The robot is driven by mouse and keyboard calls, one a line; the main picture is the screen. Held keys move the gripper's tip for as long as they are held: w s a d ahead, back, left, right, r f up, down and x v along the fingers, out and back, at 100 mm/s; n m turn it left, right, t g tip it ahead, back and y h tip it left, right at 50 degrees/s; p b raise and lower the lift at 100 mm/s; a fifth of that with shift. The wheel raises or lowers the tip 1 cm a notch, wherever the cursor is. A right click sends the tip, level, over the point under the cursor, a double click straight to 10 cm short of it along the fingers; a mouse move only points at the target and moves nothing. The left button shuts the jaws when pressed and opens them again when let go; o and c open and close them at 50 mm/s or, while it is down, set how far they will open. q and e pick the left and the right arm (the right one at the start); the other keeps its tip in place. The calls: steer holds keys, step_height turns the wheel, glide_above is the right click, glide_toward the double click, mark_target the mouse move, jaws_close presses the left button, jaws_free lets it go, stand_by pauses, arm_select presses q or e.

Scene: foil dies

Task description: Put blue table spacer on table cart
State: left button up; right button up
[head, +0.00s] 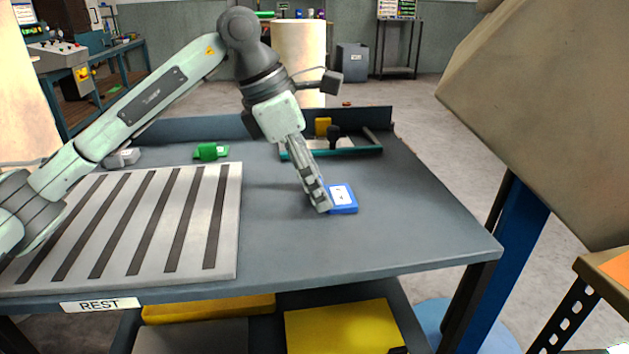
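The blue table spacer (343,198), a small blue block with a white label, lies on the grey worktop (380,240) right of the striped plate. My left gripper (321,207) points down at the left edge of the spacer, with its fingers close against it or overlapping it in the picture. The fingers are seen edge-on, so I cannot tell whether they are open or shut, or touching the spacer. My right gripper is out of view. No label in view marks which furniture is the table cart.
A pale plate with dark stripes (238,230) covers the worktop's left side. A green piece (210,152) and a teal-edged tray (365,150) lie towards the back. A large tan box (550,110) stands at the right. The worktop's front right is clear.

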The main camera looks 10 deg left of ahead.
arm_select(q)
steer(key=shift+r, duration=0.3)
steer(key=v, duration=0.2)
steer(key=shift+a+r, duration=0.2)
steer(key=shift+r, duration=0.15)
steer(key=v, duration=0.9)
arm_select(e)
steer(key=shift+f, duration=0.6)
